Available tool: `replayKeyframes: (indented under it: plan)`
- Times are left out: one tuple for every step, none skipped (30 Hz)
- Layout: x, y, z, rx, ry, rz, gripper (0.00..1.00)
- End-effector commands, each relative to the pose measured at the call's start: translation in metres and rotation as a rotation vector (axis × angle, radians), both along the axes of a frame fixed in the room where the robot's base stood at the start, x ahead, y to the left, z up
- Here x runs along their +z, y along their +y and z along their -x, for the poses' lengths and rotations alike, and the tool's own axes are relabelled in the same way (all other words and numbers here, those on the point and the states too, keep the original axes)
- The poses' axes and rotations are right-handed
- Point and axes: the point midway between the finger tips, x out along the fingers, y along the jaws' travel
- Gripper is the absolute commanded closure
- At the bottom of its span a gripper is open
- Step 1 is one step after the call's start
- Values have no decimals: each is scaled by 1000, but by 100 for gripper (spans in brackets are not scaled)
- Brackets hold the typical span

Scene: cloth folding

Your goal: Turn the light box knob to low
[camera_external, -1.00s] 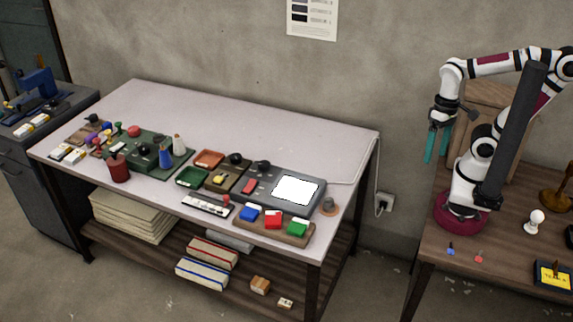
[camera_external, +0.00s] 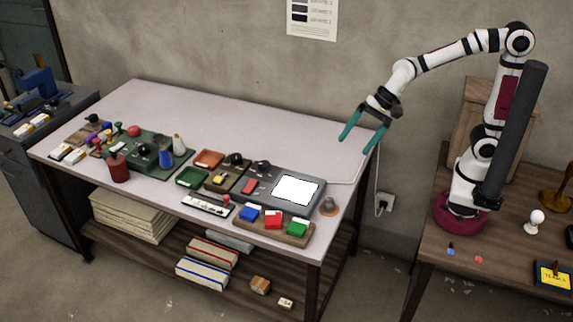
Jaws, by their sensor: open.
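The light box (camera_external: 315,197) is a dark grey unit with a bright white lit panel (camera_external: 297,189), near the right end of the white-topped table. A black knob (camera_external: 263,166) stands at the back of its left part, and a red piece (camera_external: 249,186) is in front of that knob. The knob's pointer and markings are too small to read. My gripper (camera_external: 363,144) has teal fingers, spread apart and empty. In the picture it is above and right of the light box, over the table's right back corner, well apart from the knob.
Blue, red and green blocks (camera_external: 273,220) sit on a wooden tray in front of the light box. Another black knob (camera_external: 236,158) stands on a brown unit (camera_external: 228,180) to its left. Trays, cones and a red cup (camera_external: 119,169) crowd further left. The table's back strip (camera_external: 250,120) is clear.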

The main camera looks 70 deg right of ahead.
Motion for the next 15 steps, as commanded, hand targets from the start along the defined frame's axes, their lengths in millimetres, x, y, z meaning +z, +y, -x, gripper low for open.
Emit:
replayKeyframes:
  plan:
    - [-6, 24, -63, -235, -30, -132, 15]
    - [-10, 34, -101, -408, -56, -228, 15]
    - [-19, 44, -147, -641, -84, -358, 15]
    - [-29, 49, -176, -817, -108, -455, 15]
    - [-43, 51, -201, -989, -134, -550, 15]
    - [-64, 50, -225, -1208, -176, -667, 15]
    - [-82, 47, -236, -1359, -215, -748, 15]
    - [-99, 43, -243, -1493, -259, -824, 15]
    - [-121, 37, -246, -1647, -324, -912, 15]
    - [-136, 32, -244, -1743, -375, -968, 15]
    - [-149, 28, -241, -1820, -426, -1017, 15]
    - [-163, 22, -235, -1900, -490, -1071, 15]
    - [-171, 20, -230, -1942, -531, -1103, 15]
    - [-178, 17, -226, -1976, -565, -1129, 15]
    - [-183, 14, -222, -2005, -600, -1155, 15]
